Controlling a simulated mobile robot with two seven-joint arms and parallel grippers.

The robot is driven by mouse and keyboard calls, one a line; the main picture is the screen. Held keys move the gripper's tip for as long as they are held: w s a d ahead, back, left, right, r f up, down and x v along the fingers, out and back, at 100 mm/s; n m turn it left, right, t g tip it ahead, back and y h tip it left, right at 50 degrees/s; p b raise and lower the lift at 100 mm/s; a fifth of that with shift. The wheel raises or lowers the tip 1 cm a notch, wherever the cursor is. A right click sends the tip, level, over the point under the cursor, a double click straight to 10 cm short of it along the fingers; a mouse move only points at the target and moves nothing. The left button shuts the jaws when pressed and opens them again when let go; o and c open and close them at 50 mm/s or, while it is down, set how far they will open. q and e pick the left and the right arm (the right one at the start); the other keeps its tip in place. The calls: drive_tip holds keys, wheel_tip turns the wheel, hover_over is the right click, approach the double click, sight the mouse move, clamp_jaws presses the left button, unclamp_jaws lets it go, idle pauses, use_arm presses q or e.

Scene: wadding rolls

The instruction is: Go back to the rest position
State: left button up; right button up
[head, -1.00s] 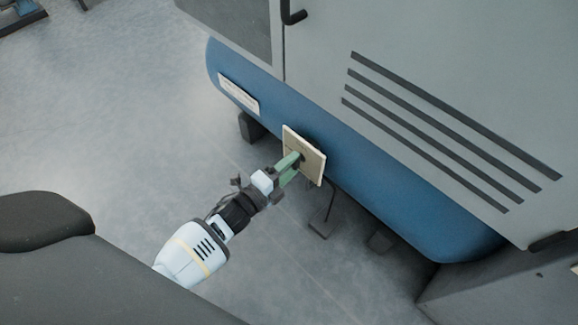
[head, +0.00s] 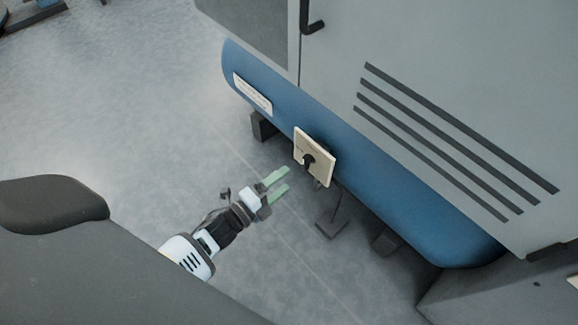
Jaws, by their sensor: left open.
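My left gripper (head: 278,186) reaches in from the lower left with its two green fingers apart and nothing between them. It hangs over the floor, clear of the machine. A beige switch plate (head: 314,157) with a black knob is on the blue base of the machine, up and to the right of the fingertips. A gap shows between the fingers and the plate. My right gripper is not in view.
The large grey machine (head: 440,60) with a blue lower skirt (head: 400,210) and dark slots fills the right side. A white label (head: 253,94) is on the skirt. Dark feet stand beneath it. The grey floor (head: 130,120) to the left is open.

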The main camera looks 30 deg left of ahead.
use_arm(q)
drive_tip(key=shift+s+a, duration=0.15)
drive_tip(key=shift+s, duration=0.25)
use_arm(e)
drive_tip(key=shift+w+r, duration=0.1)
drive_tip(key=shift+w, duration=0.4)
